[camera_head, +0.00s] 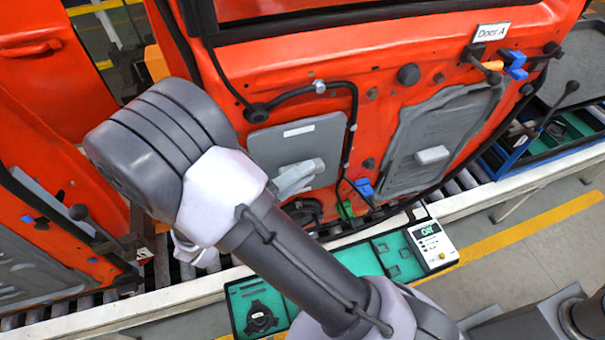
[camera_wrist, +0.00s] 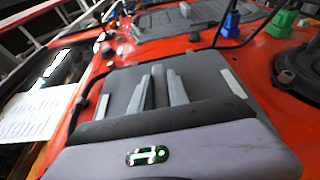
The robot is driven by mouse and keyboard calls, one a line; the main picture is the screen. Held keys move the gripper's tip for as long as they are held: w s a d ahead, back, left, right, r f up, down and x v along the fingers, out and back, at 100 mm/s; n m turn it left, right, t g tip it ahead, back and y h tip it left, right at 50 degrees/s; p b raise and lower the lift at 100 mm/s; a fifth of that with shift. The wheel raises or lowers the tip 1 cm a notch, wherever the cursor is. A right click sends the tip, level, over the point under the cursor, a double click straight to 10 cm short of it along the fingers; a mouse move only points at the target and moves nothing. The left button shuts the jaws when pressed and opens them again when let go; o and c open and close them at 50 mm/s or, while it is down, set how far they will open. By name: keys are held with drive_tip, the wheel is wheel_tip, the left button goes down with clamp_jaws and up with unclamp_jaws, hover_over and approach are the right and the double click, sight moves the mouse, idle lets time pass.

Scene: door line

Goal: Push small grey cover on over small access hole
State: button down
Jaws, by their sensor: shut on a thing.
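The small grey cover (camera_head: 264,146) is a flat plate with a white strip, lying against the orange door marked "Door A". My gripper (camera_head: 296,176) is at its lower right part, shut on the cover. The small access hole does not show; the cover hides that area. I cannot tell whether the cover's edges sit flush on the door.
A black cable (camera_head: 352,115) runs close along the cover's right edge. A blue plug (camera_head: 364,187) and a green plug (camera_head: 346,210) hang nearby. A larger grey panel (camera_head: 405,165) is on the door's right. A green-lined tray (camera_head: 375,255) and a device reading "OK" (camera_head: 432,243) are below.

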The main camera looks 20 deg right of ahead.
drive_tip(key=shift+w, duration=0.8)
idle(0.4)
drive_tip(key=c, duration=1.2)
unclamp_jaws()
drive_tip(key=shift+o, duration=0.2)
